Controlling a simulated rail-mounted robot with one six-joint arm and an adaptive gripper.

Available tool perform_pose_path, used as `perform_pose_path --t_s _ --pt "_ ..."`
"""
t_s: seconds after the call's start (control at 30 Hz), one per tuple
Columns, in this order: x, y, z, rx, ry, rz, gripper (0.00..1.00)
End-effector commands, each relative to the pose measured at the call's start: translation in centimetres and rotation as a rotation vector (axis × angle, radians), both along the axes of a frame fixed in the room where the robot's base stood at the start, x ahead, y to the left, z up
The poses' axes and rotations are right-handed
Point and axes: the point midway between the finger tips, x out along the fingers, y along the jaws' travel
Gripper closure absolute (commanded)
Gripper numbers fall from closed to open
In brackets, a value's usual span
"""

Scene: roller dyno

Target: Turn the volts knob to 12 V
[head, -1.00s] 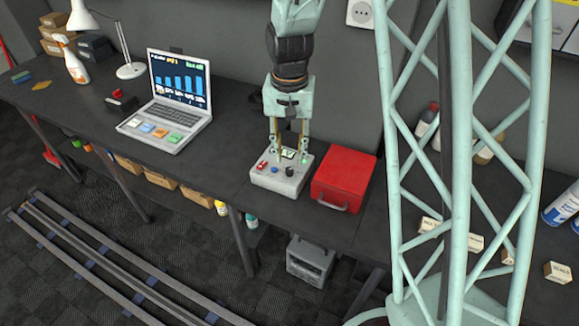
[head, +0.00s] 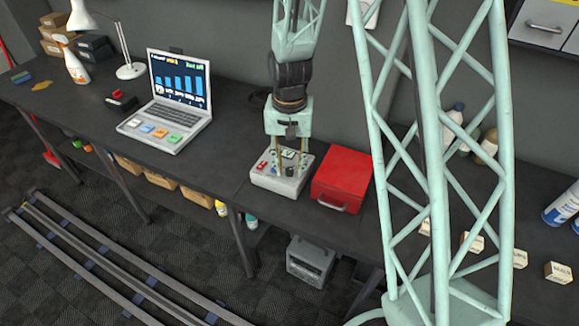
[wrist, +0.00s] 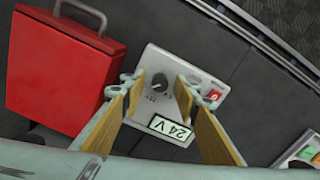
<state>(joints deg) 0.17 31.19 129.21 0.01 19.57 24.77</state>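The grey control box (head: 277,184) sits on the dark bench, left of a red case. In the wrist view, its dark round volts knob (wrist: 160,82) has a light pointer mark. A display (wrist: 170,127) on the box reads 24 V. My gripper (head: 289,166) points down over the box. In the wrist view, my gripper (wrist: 160,84) is open, with one fingertip on each side of the knob. Gaps show between knob and fingertips; I cannot tell their exact height. A red switch (wrist: 214,95) is beside the right finger.
The red case (head: 342,184) stands close to the box, its handle facing front. An open laptop (head: 177,105) stands to the left. Bare bench lies between laptop and box. The bench's front edge is just before the box.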

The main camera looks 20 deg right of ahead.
Motion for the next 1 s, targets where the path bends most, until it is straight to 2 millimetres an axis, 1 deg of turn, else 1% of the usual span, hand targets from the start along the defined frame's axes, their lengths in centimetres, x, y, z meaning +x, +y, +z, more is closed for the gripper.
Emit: perform_pose_path --t_s 0.13,0.4,0.73,1.0 --pt "-0.01 0.00 0.00 0.000 0.000 0.000 0.72" --pt "-0.01 0.00 0.01 0.000 0.000 0.000 0.96" --pt "-0.01 0.00 -0.03 0.000 0.000 0.022 0.96" --pt "-0.04 -0.01 -0.12 0.000 0.001 0.120 0.96"
